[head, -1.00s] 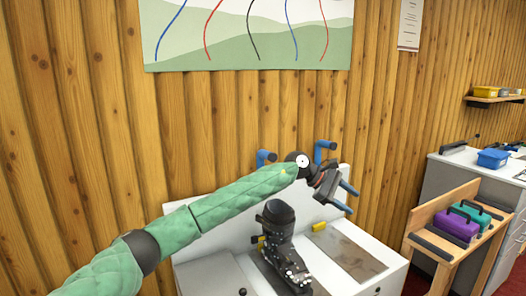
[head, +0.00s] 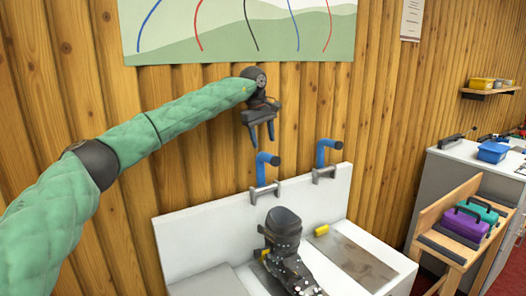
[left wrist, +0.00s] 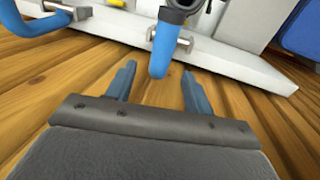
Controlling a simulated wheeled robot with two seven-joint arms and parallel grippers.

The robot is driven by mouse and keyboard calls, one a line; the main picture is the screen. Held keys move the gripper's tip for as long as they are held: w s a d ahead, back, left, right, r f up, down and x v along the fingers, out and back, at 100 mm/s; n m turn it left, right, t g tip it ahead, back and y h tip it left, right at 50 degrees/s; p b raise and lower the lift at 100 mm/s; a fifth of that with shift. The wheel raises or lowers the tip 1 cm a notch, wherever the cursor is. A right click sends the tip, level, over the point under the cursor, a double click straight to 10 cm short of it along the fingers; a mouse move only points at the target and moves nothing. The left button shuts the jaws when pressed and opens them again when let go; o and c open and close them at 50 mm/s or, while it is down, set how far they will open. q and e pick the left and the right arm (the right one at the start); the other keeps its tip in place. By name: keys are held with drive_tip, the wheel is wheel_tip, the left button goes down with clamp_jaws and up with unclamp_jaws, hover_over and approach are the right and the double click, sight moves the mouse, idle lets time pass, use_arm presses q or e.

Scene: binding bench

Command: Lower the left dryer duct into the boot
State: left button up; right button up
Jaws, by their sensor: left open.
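The left dryer duct (head: 262,172) is a blue pipe with a bent top, standing upright in a grey clamp on the bench's white back panel. The black ski boot (head: 284,240) stands on the bench in front of it, and nothing is in its opening. My left gripper (head: 263,136) is open and empty, pointing down just above the left duct. In the left wrist view the left duct (left wrist: 162,50) shows beyond and between the spread fingers (left wrist: 158,86), apart from them. My right gripper is not in view.
The right dryer duct (head: 322,155) stands in its own clamp to the right. The white back panel (head: 215,228) and plank wall (head: 180,130) are close behind. Yellow blocks (head: 321,230) sit by the boot. A wooden stand with purple and teal cases (head: 460,222) is far right.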

sight(265, 153)
use_arm(q)
drive_tip(key=f, duration=0.2)
drive_tip(key=w+f+p, duration=0.1)
drive_tip(key=f, duration=0.2)
drive_tip(key=shift+w+f, duration=0.1)
drive_tip(key=shift+d+f, duration=0.25)
drive_tip(key=shift+f, duration=0.25)
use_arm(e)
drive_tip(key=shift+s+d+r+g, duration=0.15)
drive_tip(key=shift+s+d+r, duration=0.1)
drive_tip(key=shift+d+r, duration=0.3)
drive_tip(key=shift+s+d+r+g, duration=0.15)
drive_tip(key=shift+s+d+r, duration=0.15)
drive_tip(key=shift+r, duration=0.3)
use_arm(q)
drive_tip(key=shift+a, duration=0.1)
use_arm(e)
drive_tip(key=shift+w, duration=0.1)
use_arm(q)
clamp_jaws()
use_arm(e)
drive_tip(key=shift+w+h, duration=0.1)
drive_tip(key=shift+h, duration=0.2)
